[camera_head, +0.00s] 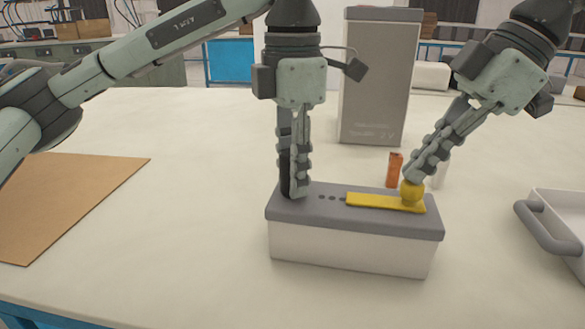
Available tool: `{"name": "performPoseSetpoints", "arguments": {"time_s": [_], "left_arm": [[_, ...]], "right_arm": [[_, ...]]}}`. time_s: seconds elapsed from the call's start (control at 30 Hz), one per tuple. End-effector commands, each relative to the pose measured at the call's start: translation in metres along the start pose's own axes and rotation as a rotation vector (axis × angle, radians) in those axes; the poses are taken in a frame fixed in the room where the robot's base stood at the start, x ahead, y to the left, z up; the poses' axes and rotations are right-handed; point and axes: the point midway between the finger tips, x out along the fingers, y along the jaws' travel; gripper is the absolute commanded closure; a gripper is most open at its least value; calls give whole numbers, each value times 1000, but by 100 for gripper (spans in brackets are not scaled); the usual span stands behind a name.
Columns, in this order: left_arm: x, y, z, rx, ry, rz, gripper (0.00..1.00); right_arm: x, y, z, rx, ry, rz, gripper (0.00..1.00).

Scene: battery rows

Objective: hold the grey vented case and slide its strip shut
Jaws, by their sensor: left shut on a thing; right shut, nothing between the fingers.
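The grey vented case (350,248) stands upright on the table in front, with a pale body and a darker grey lid. A yellow strip (375,202) lies on the right part of the lid, with a round yellow knob (412,191) near its right end. A few dark vent holes show uncovered to the left of the strip. My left gripper (295,192) points down and is shut on the case near the lid's left end; its exact grip is partly hidden. My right gripper (413,178) is shut and empty, slanting down with its tips at the knob, apparently touching it.
An orange cylinder (394,170) stands just behind the case, and a whitish one (441,172) beside it is partly hidden by my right gripper. A tall grey box (376,85) stands further back. A white tray with a grey handle (548,228) is at right, a brown board (75,195) at left.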

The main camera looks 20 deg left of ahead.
Motion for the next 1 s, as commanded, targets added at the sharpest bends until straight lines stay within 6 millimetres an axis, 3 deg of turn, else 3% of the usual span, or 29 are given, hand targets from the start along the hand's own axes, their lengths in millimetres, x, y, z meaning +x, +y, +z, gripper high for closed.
{"name": "performPoseSetpoints", "arguments": {"time_s": [1.0], "left_arm": [[-1, 0, 0, 2, -3, 1, 100]], "right_arm": [[11, 0, -10, 2, -7, -9, 100]]}}
